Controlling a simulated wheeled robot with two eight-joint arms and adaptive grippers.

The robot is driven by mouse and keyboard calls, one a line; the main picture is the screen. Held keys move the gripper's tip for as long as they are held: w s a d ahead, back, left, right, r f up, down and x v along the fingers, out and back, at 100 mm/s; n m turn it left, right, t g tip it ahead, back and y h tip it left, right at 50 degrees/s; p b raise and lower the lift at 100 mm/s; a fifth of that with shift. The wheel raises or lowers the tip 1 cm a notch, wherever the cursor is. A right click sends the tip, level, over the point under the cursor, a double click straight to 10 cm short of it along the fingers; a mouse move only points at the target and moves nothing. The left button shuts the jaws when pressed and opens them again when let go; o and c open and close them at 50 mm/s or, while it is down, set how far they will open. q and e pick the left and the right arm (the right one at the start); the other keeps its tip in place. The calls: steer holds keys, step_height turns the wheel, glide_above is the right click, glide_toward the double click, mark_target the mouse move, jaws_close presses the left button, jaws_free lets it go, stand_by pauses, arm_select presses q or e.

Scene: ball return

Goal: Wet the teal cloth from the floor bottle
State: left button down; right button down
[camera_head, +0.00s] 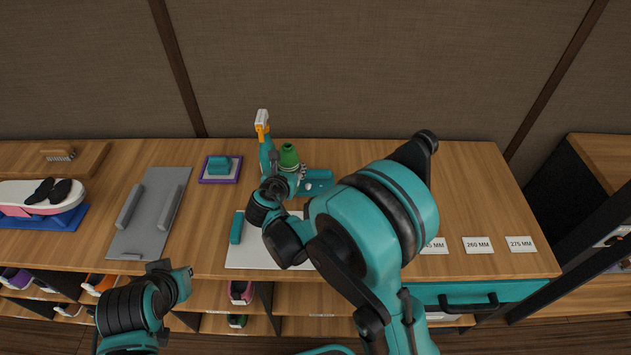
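A flat teal piece (319,184), which looks like the teal cloth, lies on the counter right of my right gripper, with a small pale spot on it. A green bottle (289,155) stands upright at the back of the counter. A spray bottle (266,152) with a teal body, orange collar and white head is just left of it. My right gripper (287,170) is at the green bottle, with dark finger parts on either side; its grip is unclear. My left gripper (180,277) is low at the counter's front edge, its fingers hard to make out.
A teal block sits on a purple-edged pad (203,179). Another teal block (236,227) lies on a white mat (247,256), partly hidden by my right arm. A grey tray (150,212), shoes (48,192) and a brush (58,155) are left. Size cards (478,245) lie right.

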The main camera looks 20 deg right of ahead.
step_height(320, 180, up, 6)
steer(key=p, duration=0.4)
steer(key=shift+r, duration=0.1)
steer(key=shift+d, duration=0.1)
stand_by(0.4)
